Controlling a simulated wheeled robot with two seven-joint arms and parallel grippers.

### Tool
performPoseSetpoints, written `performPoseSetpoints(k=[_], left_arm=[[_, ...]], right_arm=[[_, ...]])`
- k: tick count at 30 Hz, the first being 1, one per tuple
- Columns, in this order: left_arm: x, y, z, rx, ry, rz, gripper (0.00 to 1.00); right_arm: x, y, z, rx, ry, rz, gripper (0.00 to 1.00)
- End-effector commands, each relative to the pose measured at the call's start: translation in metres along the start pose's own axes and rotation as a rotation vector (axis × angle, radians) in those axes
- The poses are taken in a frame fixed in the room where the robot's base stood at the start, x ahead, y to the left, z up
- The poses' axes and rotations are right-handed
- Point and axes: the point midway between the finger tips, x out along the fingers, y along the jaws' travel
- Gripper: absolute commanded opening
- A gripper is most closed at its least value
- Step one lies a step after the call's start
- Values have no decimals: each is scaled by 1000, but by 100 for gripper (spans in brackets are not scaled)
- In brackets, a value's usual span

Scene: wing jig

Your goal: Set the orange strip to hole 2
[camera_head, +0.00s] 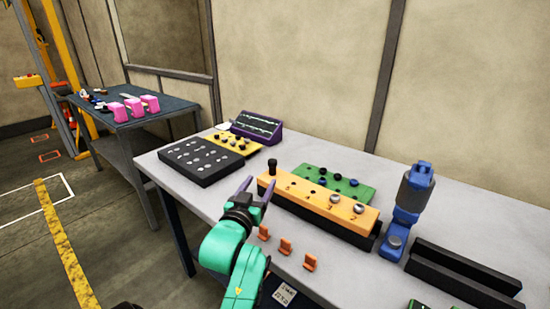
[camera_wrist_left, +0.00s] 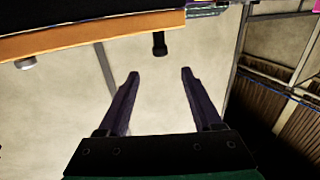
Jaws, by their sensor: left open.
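The orange strip (camera_head: 325,204) lies on a black base on the grey table, with small holes along its top. In the left wrist view the strip (camera_wrist_left: 90,38) crosses the top left, with the black peg (camera_wrist_left: 159,44) beyond the fingertips. My left gripper (camera_head: 256,187) is open and empty beside the strip's left end, apart from the peg. It also shows in the left wrist view (camera_wrist_left: 160,74). My right gripper is out of view.
A green board (camera_head: 345,186) with dark knobs lies behind the strip. A black tray (camera_head: 195,160) of small pieces is at left, a blue stand (camera_head: 406,212) and black channel (camera_head: 462,273) at right. Orange clips (camera_head: 285,246) stand along the front.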

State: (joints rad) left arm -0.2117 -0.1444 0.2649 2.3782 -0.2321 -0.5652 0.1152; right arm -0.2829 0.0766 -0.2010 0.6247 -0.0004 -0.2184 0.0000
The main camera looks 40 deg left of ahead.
Motion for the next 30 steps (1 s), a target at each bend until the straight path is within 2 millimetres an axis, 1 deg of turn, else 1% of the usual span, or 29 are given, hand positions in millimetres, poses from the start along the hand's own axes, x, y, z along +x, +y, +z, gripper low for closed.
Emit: performPoseSetpoints(k=[1, 3, 6, 9, 12, 15, 17, 24, 25, 26, 27, 29, 30], left_arm=[[12, 0, -5, 0, 3, -1, 66], [30, 0, -4, 1, 3, -1, 66], [58, 0, -4, 0, 2, 0, 66], [85, 0, -3, -1, 1, 0, 66], [106, 0, -2, -1, 0, 0, 66], [119, 0, -1, 0, -1, -1, 66], [123, 0, -1, 0, -1, -1, 66], [125, 0, 0, 0, -2, 0, 66], [124, 0, 0, 0, -2, 0, 59], [124, 0, 0, 0, -2, 0, 47], [124, 0, 0, 0, -2, 0, 32], [124, 0, 0, 0, -2, 0, 9], [124, 0, 0, 0, -2, 0, 0]], right_arm=[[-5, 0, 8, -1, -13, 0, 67], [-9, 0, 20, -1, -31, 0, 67], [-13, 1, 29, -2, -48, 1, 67], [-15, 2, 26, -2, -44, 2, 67], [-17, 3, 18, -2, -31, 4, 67], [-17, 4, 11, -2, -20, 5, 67], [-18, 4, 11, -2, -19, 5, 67], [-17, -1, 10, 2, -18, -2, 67], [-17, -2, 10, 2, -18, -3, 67], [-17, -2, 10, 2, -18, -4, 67], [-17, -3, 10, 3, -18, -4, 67], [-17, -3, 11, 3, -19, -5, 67], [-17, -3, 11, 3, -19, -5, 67]])
